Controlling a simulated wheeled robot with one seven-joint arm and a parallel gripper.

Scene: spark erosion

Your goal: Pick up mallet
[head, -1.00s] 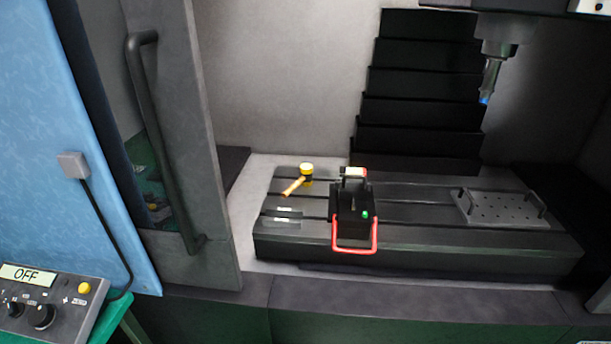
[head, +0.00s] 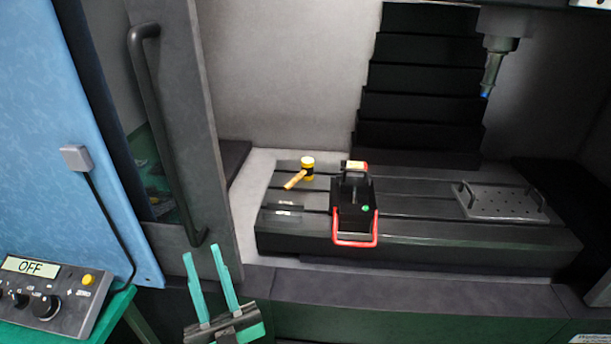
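My gripper (head: 205,268) shows at the bottom of the head view, with two teal fingers pointing up. The fingers are apart with nothing between them. The gripper is in front of the machine sill, well short of the mallet and to its lower left.
A black vise-like fixture with a red handle (head: 355,242) stands right of the mallet. A perforated plate (head: 500,203) lies on the table's right. A spindle tool (head: 490,75) hangs above. The door with its handle (head: 165,140) borders the left; a control box (head: 45,295) reads OFF.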

